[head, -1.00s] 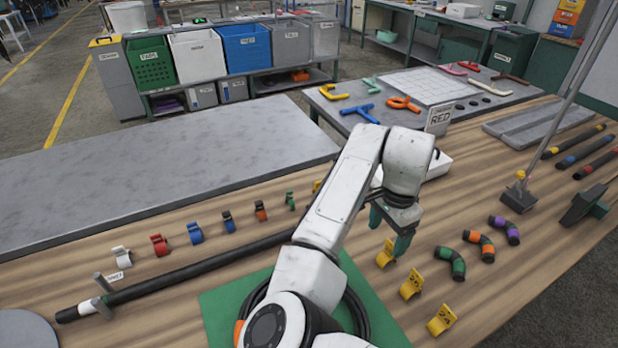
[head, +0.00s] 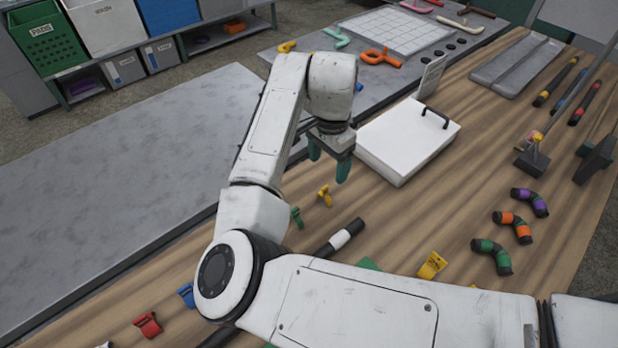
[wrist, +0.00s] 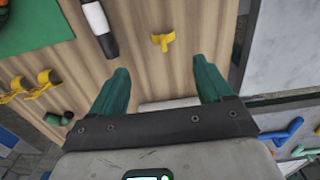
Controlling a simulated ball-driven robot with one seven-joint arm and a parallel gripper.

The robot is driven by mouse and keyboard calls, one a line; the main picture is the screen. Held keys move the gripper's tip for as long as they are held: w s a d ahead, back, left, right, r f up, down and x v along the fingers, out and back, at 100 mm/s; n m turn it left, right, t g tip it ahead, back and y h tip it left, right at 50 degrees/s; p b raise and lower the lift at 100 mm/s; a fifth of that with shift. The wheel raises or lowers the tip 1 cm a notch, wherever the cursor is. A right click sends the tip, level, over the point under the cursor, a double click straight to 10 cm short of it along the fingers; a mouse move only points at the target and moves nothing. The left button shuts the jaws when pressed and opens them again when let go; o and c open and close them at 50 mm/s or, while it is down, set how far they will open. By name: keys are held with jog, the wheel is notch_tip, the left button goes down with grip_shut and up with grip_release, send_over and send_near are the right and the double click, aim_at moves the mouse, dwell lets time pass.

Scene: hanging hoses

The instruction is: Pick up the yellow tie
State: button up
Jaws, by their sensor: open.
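The yellow tie (head: 325,195) is a small clip on the wooden bench, by the bench's edge with the grey table. It also shows in the wrist view (wrist: 162,41), lying ahead of the gap between my fingers. My gripper (head: 329,160) has two green fingers, spread apart with nothing between them. In the wrist view my gripper (wrist: 162,70) is apart from the tie, which lies roughly centred between the fingertips. The tie is unobstructed in both views.
A green tie (head: 297,217) sits close to the yellow one, partly beside my arm. A black hose with a white band (head: 345,238) lies nearby. A white box (head: 405,140) stands right of my gripper.

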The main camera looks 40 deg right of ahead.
aim_at(325, 187)
jog(key=shift+w+f, duration=0.2)
jog(key=shift+f, duration=0.1)
notch_tip(325, 187, down, 10)
jog(key=shift+f+p, duration=0.1)
jog(key=shift+p, duration=0.6)
jog(key=shift+c, duration=0.4)
jog(key=c, duration=1)
